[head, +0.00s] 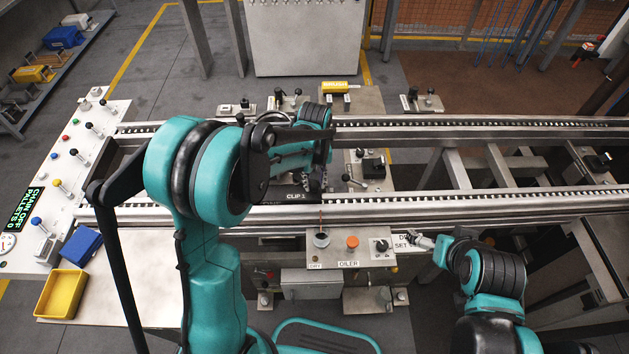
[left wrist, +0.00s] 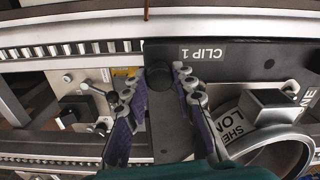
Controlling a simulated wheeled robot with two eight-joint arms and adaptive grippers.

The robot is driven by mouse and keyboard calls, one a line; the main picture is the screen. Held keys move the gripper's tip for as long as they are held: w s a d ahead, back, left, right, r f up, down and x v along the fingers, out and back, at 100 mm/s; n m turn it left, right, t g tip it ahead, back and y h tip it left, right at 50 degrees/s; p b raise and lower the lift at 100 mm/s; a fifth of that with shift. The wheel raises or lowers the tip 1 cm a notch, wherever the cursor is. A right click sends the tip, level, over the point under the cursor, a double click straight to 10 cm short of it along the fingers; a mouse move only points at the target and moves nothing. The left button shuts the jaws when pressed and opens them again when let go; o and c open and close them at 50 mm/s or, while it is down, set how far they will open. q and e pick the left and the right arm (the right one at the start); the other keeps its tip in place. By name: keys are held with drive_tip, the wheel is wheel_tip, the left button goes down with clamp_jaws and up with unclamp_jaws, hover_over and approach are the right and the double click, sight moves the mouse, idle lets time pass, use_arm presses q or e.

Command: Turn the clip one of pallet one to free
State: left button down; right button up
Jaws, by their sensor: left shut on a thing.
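Pallet one is a dark plate (left wrist: 235,65) between the two conveyor rails, with a white CLIP 1 label that reads upside down in the left wrist view. In the head view the same label (head: 296,196) shows just below my left gripper (head: 318,178). Clip one shows as a round black knob (left wrist: 159,76) beside the label. My left gripper (left wrist: 157,82) has one finger on each side of the knob and is shut on it. The clip's lower part is hidden. My right gripper (head: 424,242) is by the front panel's selector; its finger opening is too small to judge.
Conveyor rails (head: 480,204) run across in front and behind. A metal ring-shaped part (left wrist: 280,150) lies close to my left gripper. A panel with an orange button (head: 352,242) stands in front. A yellow bin (head: 62,294) and a blue bin (head: 82,247) sit at left.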

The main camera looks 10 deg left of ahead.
use_arm(q)
drive_tip(key=m, duration=0.4)
drive_tip(key=shift+m, duration=2.6)
drive_tip(key=c, duration=1.2)
unclamp_jaws()
